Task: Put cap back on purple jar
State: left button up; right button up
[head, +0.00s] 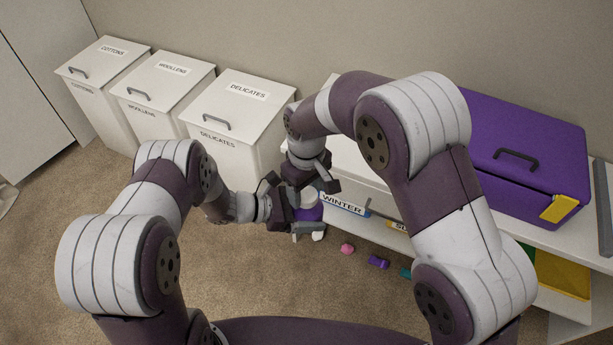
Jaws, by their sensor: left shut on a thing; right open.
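The purple jar (311,213) is held upright off to the front of the white shelf, partly hidden by my grippers. My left gripper (306,222) comes in from the left and is shut on the jar's body. A pale, rounded piece (309,198), which looks like the cap, shows directly on top of the purple part; I cannot tell how well it is seated. My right gripper (307,188) points down just above it, open, with its fingers around or beside the pale piece.
Small pink (347,249), purple (378,262) and teal (405,272) pieces lie on the carpet at the shelf's foot. A WINTER label (343,204) marks the shelf. A purple box (535,140) stands on top. White laundry bins (235,110) line the wall; carpet at left is clear.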

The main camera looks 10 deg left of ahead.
jog(key=shift+f, duration=0.4)
jog(key=c, duration=0.9)
jog(key=o, duration=1.2)
jog(key=shift+o, duration=0.2)
notch_tip(320, 180, up, 8)
jog(key=shift+f, duration=0.2)
jog(key=shift+d, duration=0.1)
